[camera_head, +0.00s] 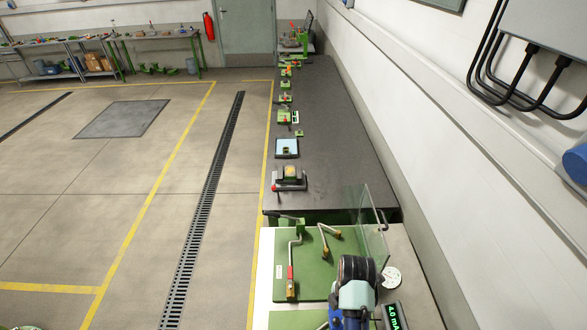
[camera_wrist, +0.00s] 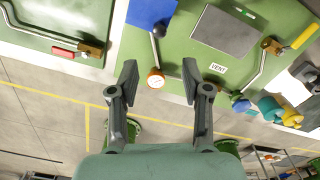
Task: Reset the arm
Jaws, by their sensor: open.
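My gripper (camera_wrist: 160,80) shows in the wrist view with its two dark fingers spread apart and nothing between them. Beyond the fingers is a green panel (camera_wrist: 175,50) with an orange-rimmed gauge (camera_wrist: 155,79), a blue square (camera_wrist: 150,12), a grey plate (camera_wrist: 228,30) and a VENT label (camera_wrist: 218,68). I cannot tell the distance from the fingertips to the panel. In the head view, part of my arm (camera_head: 355,285) is over the near bench at the bottom; the fingers cannot be made out there.
A green board (camera_head: 312,265) carries bent pipes and a red handle (camera_head: 291,280). A clear upright pane (camera_head: 371,225) and a lit readout (camera_head: 395,316) are close to my arm. A dark bench (camera_head: 335,150) holds several small items along its left edge; its right side is clear, beside the wall.

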